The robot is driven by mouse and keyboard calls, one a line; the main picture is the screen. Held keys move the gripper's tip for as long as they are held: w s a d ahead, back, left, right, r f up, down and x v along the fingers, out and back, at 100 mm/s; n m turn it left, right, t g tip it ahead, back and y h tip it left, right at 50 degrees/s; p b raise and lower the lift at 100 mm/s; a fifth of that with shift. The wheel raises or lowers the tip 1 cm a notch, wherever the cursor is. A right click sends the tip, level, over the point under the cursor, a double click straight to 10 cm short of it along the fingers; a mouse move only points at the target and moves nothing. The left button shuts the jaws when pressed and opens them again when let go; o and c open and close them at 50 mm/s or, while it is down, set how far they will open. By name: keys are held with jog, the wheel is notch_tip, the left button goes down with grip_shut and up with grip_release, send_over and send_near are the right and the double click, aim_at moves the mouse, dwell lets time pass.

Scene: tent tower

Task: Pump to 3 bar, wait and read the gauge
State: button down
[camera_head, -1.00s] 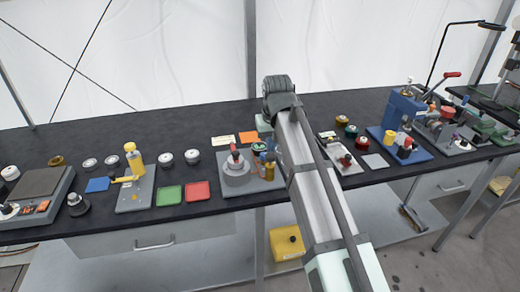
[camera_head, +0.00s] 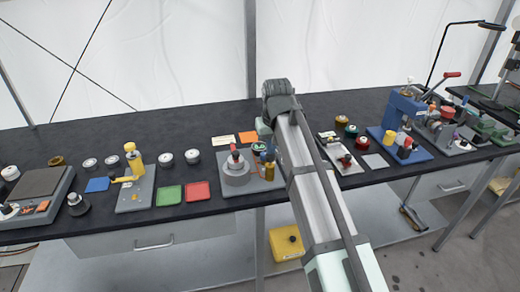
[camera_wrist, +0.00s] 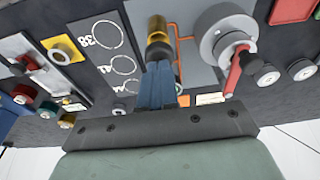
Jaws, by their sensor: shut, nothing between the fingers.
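A grey round unit (camera_head: 236,175) with a red handle (camera_head: 233,155) stands on a grey base plate (camera_head: 232,190) at the middle of the bench. In the wrist view the round unit (camera_wrist: 209,42) is at upper right, its red lever (camera_wrist: 234,68) reaching down. A brass cylinder with a dark end (camera_wrist: 157,28) stands beside it. An orange line (camera_wrist: 184,38) runs near the cylinder. My gripper (camera_wrist: 159,68) is shut and empty, its blue fingertips over or close to the cylinder's dark end; contact cannot be told. No gauge reading can be made out.
A green tray (camera_head: 169,195) and a red tray (camera_head: 196,192) lie left of the base plate. White-topped round pieces (camera_head: 166,158) stand behind them. A pale tray with small parts (camera_head: 340,160) and a blue machine (camera_head: 402,115) are to the right. The back of the bench is mostly clear.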

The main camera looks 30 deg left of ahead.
jog(key=shift+f, duration=1.3)
jog(key=shift+r, duration=1.8)
jog(key=shift+f, duration=0.1)
jog(key=shift+f, duration=1.7)
jog(key=shift+r, duration=1.8)
